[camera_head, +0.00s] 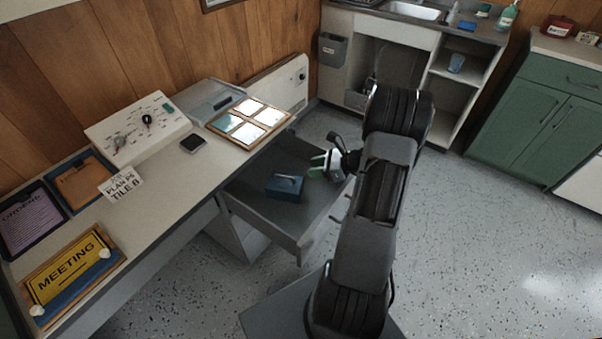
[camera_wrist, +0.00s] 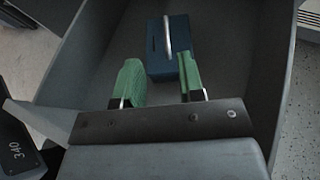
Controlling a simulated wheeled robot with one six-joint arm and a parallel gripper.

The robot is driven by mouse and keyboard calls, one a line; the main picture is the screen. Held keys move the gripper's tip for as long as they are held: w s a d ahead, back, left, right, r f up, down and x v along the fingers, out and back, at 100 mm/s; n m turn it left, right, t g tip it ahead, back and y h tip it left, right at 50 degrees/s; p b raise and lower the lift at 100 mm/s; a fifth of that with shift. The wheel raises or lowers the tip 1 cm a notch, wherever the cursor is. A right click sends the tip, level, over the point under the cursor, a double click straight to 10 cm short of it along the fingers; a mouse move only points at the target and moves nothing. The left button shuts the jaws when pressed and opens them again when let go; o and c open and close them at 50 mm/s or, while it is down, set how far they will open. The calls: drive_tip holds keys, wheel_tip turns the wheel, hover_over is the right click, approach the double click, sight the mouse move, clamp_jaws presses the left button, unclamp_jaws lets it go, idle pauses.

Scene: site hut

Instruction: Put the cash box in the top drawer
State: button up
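The cash box (camera_head: 285,186) is a small dark blue box with a handle on top. It lies inside the open top drawer (camera_head: 248,206), which is pulled out from under the desk. In the wrist view the cash box (camera_wrist: 158,45) sits on the floor of the drawer (camera_wrist: 82,62), just beyond my fingertips. My gripper (camera_head: 318,168) is over the drawer, to the right of the box. In the wrist view its green fingers (camera_wrist: 158,75) are apart with nothing between them. The right finger overlaps the box's near corner; I cannot tell whether they touch.
The desk (camera_head: 180,192) holds a white control panel (camera_head: 130,128), a framed set of panes (camera_head: 248,122), a yellow MEETING sign (camera_head: 68,267) and trays. A sink unit (camera_head: 400,40) and green cabinet (camera_head: 535,115) stand behind. The speckled floor at right is clear.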

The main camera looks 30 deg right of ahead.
drive_tip(key=s+a+r+n+g+h, duration=0.3)
drive_tip(key=s+a+r+n+h, duration=0.2)
drive_tip(key=a+n, duration=0.4)
drive_tip(key=s+a+r+n+g+h, duration=0.3)
drive_tip(key=s+a+r+n+h, duration=0.2)
drive_tip(key=n, duration=1.2)
drive_tip(key=s+a+r, duration=0.3)
drive_tip(key=a+r, duration=0.1)
drive_tip(key=shift+s+r, duration=0.3)
drive_tip(key=shift+r, duration=0.05)
wheel_tip(320, 180, up, 13)
drive_tip(key=p, duration=1.1)
drive_tip(key=shift+s+a+t+p, duration=0.15)
drive_tip(key=shift+a+t+p, duration=0.05)
drive_tip(key=shift+t+p, duration=0.15)
